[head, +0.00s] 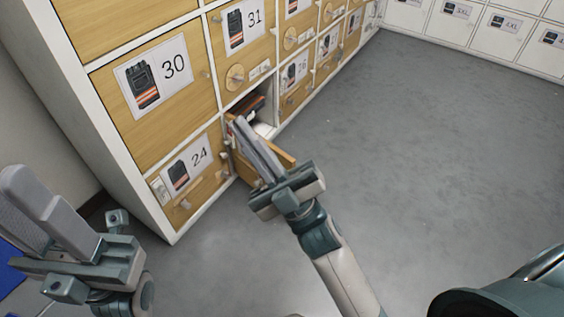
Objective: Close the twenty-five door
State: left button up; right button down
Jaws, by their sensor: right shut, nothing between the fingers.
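The locker compartment between 24 and 26 in the bottom row stands open. Its wooden door (287,159) sticks out into the room, partly hidden behind my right gripper. Its number does not show; its place beside 24 fits the twenty-five door. My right gripper (243,126) is shut and empty, its fingers pointing at the open compartment and overlapping the door. I cannot tell whether they touch it. Dark and orange-red contents (248,106) show inside. My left gripper (22,190) is at the lower left, away from the door; its finger gap is unclear.
The closed 24 door (190,172) is left of the opening, with the 30 door (160,82) above it and the 31 door (243,38) up to the right. White lockers (480,35) line the back. The grey floor (430,150) to the right is clear.

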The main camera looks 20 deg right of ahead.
aim_at(283, 163)
jog(key=w+d+f+n+g+h, duration=0.1)
jog(key=w+d+f+h, duration=0.1)
jog(key=f, duration=0.9)
jog(key=w+d+f+g+h, duration=0.2)
jog(key=d+f+h, duration=0.3)
jog(key=f, duration=0.6)
jog(key=w+d+f+n+g+h+p, duration=0.1)
jog(key=w+d+f+h, duration=0.2)
jog(key=f+h, duration=0.3)
notch_tip(283, 163, down, 5)
jog(key=shift+w+d+n, duration=0.3)
jog(key=shift+w+d, duration=0.1)
jog(key=shift+d, duration=0.3)
jog(key=shift+w, duration=0.1)
jog(key=shift+w+d+b, duration=0.1)
jog(key=shift+w+d, duration=0.1)
jog(key=shift+w, duration=1.7)
jog(key=shift+w+d+b, duration=0.1)
jog(key=shift+w+d, duration=0.15)
jog(key=shift+w, duration=1.65)
jog(key=shift+w+d+b, duration=0.1)
jog(key=shift+w+d, duration=0.1)
jog(key=shift+w, duration=1.7)
jog(key=shift+d, duration=0.1)
